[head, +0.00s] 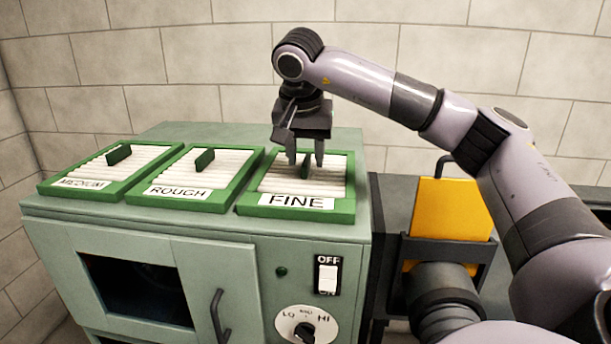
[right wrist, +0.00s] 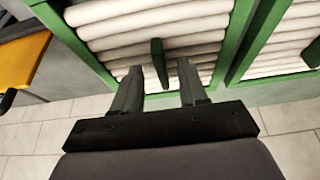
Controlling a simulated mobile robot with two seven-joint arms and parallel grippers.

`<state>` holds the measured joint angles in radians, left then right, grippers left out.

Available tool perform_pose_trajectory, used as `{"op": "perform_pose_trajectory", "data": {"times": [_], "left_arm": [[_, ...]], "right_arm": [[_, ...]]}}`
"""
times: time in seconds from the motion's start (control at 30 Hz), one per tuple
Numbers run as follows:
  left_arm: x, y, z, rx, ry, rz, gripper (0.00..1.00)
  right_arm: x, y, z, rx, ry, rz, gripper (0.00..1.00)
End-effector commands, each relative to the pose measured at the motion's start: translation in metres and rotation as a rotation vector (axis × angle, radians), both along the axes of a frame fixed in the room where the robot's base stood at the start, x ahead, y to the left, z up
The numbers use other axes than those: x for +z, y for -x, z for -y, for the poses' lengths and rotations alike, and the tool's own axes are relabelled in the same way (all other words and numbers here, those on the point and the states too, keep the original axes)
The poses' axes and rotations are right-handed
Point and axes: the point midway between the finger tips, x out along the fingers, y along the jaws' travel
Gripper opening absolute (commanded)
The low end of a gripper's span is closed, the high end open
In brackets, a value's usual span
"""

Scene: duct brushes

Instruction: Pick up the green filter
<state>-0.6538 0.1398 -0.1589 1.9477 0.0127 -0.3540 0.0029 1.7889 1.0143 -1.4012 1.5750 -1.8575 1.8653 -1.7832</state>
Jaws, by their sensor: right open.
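Three green-framed filters with white pleats lie on top of the cabinet in the head view. They are labelled MEDIUM (head: 82,183), ROUGH (head: 180,192) and FINE (head: 297,202). Each has a dark green upright tab handle. My right gripper (head: 305,160) points down over the FINE filter, with its fingers open on either side of that filter's handle (head: 306,168). In the right wrist view the handle (right wrist: 158,62) stands between and just beyond the open fingertips (right wrist: 158,72). I cannot tell whether the fingers touch it. My left gripper is not in view.
The green cabinet (head: 170,235) has a windowed door, an OFF/ON switch (head: 327,278) and a LO-HI dial (head: 306,325) on its front. A yellow panel (head: 450,208) in a dark holder stands right of it. A block wall (head: 190,60) is behind.

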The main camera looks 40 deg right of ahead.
Motion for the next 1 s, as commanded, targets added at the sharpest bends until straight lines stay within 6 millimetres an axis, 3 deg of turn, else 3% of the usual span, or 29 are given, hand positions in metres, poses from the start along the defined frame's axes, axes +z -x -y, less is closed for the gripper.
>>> {"op": "perform_pose_trajectory", "data": {"times": [0.3,0.37,0.43,0.47,0.83,1.0], "left_arm": [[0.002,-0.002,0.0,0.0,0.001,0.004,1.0],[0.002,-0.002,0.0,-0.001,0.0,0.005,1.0],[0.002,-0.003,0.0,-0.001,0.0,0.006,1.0],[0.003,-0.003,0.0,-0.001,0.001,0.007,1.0],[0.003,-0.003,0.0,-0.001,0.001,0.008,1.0],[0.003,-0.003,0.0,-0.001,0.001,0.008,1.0]], "right_arm": [[-0.008,-0.002,0.002,0.002,0.0,0.0,0.43],[-0.008,-0.002,0.002,0.002,0.0,0.0,0.26],[-0.008,-0.002,0.002,0.002,0.0,0.0,0.04],[-0.008,-0.002,0.002,0.002,0.0,0.0,0.0],[-0.006,-0.002,0.002,0.002,0.0,0.002,0.0],[0.006,-0.002,0.002,0.002,0.0,0.003,0.0]]}}
